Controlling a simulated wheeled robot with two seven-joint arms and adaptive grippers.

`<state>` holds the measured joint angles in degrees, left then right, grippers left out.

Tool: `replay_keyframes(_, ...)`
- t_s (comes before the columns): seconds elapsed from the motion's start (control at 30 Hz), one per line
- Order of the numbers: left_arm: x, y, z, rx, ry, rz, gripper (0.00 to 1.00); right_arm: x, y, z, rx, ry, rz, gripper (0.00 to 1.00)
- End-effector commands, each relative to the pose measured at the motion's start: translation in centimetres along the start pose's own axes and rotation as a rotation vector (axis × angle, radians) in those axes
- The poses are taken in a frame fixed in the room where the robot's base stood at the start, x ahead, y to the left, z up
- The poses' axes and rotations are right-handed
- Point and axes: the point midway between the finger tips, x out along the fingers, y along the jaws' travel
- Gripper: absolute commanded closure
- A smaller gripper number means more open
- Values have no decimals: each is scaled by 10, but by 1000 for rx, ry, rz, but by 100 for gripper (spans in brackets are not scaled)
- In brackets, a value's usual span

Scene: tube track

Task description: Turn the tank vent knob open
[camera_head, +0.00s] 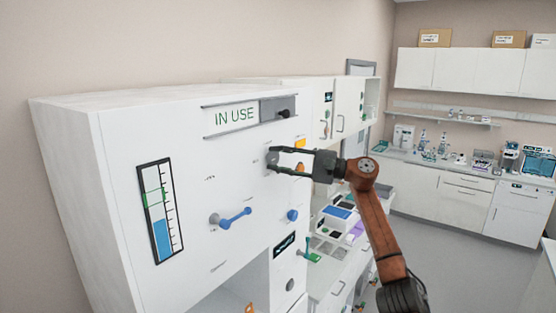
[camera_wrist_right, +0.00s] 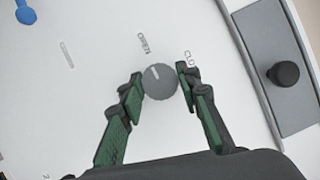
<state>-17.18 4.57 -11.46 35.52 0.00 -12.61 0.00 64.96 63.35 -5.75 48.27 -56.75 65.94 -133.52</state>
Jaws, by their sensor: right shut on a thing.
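The vent knob (camera_wrist_right: 159,82) is a round grey dial on the white tank cabinet front (camera_head: 120,150). Its white mark points up and left in the right wrist view, towards the OPEN label (camera_wrist_right: 144,43). A second label (camera_wrist_right: 190,60), reading CLO, is partly hidden by a finger. My right gripper (camera_wrist_right: 158,88) is shut on the knob, one finger on each side. In the head view the right gripper (camera_head: 273,160) reaches the panel from the right, and its fingers partly cover the knob. My left gripper is not in view.
An IN USE sign (camera_head: 235,116) with a grey slider and black knob (camera_head: 283,113) is above. A blue lever (camera_head: 232,217), a blue knob (camera_head: 292,215) and a level gauge (camera_head: 160,211) are on the same panel. Lab benches (camera_head: 450,180) stand at the back right.

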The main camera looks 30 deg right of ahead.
Motion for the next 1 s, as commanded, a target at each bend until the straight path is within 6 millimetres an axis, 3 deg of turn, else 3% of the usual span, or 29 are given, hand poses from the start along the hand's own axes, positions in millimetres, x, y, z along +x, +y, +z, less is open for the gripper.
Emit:
replay_keyframes(0.03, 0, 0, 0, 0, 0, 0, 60, 0, 0, 0, -1, 2, 1, 93)
replay_keyframes(0.07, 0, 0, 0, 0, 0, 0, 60, 0, 0, 0, -1, 2, 1, 68)
replay_keyframes(0.3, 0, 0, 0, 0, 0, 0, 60, 0, 0, 0, 0, 1, 1, 52)
replay_keyframes(0.67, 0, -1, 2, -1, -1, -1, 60, -6, 1, -1, 1, 2, 1, 52)
replay_keyframes(1.0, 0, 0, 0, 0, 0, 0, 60, -69, 1, -2, 0, 5, 3, 52)
